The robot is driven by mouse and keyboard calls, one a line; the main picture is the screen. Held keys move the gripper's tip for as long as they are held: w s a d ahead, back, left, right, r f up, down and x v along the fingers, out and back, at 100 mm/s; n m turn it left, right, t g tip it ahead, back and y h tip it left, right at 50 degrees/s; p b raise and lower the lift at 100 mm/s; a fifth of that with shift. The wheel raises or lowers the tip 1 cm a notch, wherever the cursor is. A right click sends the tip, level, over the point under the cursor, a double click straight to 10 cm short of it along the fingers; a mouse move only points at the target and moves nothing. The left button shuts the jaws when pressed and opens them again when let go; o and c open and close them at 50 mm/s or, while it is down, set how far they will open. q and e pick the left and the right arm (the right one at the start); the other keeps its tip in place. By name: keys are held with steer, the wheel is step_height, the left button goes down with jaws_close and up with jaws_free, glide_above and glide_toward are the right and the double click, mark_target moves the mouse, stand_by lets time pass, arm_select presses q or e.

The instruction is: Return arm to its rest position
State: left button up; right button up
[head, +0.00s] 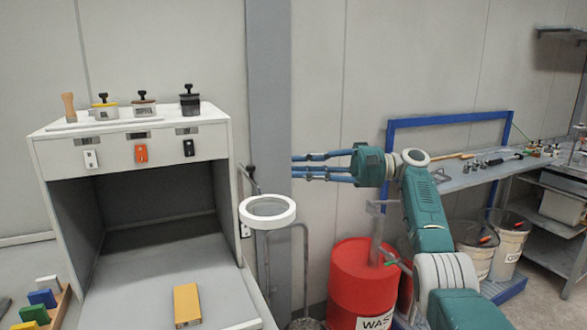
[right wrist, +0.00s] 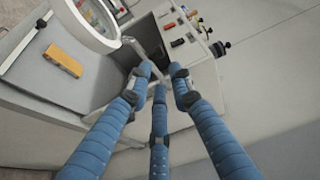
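My right arm (head: 425,210) comes in from the lower right and bends at the wrist, so the hand points left. My right gripper (head: 295,166) has long blue fingers, which are apart with nothing between them. It is in the air in front of the grey post, right of the white cabinet (head: 130,140). In the right wrist view the fingers (right wrist: 161,78) reach toward the cabinet, with gaps between the tips. I cannot tell whether they are clear of it in depth. My left gripper is not in view.
A white ring-shaped stand (head: 268,211) is below the right fingers. A red waste drum (head: 362,282) stands below the arm. A blue-framed bench (head: 470,175) with tools is at right. A yellow block (head: 187,304) lies on the cabinet's bed. Knobbed pots (head: 189,103) stand on top.

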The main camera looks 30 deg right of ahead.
stand_by(0.4)
steer(key=w+a+f+m+g+h, duration=0.1)
steer(key=w+f+m+h, duration=0.15)
steer(key=f, duration=1.25)
steer(key=w+a+f+m+h, duration=0.1)
steer(key=w+f+h, duration=0.25)
steer(key=f, duration=1.15)
steer(key=s+a+f+g+h, duration=0.15)
steer(key=s+f, duration=0.35)
steer(key=f, duration=1)
steer(key=s+f+g+h, duration=0.25)
steer(key=s+f, duration=0.25)
steer(key=f, duration=1)
steer(key=s+a+f+n+g+h, duration=0.3)
steer(key=s+f+n+h, duration=0.2)
steer(key=s+f, duration=1.8)
steer(key=s+a+f+n, duration=0.2)
steer(key=s+a, duration=0.2)
steer(key=s, duration=0.5)
steer(key=s+a+f+n, duration=0.3)
steer(key=s+a, duration=0.1)
steer(key=s, duration=0.6)
steer(key=s+a+f+n, duration=0.2)
steer(key=s+a, duration=0.3)
steer(key=s, duration=0.4)
steer(key=shift+s+f+g, duration=0.3)
steer(key=shift+s+f, duration=0.1)
steer(key=shift+f, duration=0.15)
